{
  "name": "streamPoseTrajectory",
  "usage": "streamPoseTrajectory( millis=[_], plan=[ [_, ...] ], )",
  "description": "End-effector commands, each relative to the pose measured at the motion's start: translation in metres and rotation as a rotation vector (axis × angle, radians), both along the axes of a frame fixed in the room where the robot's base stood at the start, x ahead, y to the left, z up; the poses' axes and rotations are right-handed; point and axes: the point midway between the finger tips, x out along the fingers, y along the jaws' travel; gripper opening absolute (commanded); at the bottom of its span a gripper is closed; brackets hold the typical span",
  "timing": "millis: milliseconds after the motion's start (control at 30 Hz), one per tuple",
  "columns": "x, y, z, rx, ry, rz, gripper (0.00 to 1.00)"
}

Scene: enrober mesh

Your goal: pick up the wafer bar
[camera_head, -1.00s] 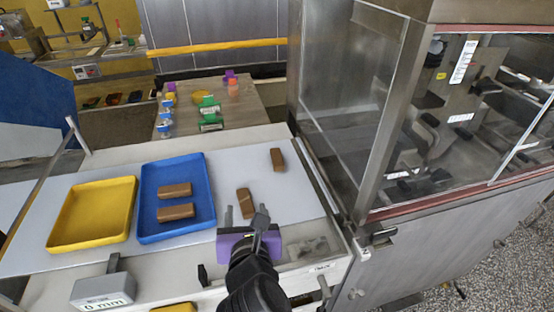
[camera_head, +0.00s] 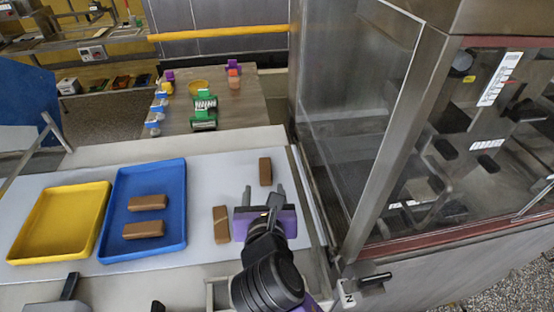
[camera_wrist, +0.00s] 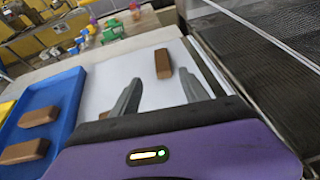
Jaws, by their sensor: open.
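A brown wafer bar (camera_head: 265,171) lies lengthwise on the white surface, just beyond my gripper (camera_head: 261,196). It also shows in the wrist view (camera_wrist: 163,63), ahead of and between the open fingers, apart from them. A second brown bar (camera_head: 221,224), with a pale line across it, lies left of my gripper. Two more bars (camera_head: 147,202) lie in the blue tray (camera_head: 178,178). I cannot tell from the frames which loose bar the task means. My gripper is open and empty, with its fingers pointing away toward the far bar.
A yellow tray (camera_head: 97,196) stands left of the blue one. A glass-and-steel machine (camera_head: 350,120) closes off the right side. A wooden table (camera_head: 235,105) with green items (camera_head: 204,112) and small bottles stands behind. White surface (camera_head: 215,170) around the loose bars is clear.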

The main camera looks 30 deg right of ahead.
Motion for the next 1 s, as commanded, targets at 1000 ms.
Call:
streamPoseTrajectory(
  millis=[1000],
  plan=[
    [0.063, -0.030, -0.035, 0.000, 0.000, 0.001, 0.49]
  ],
)
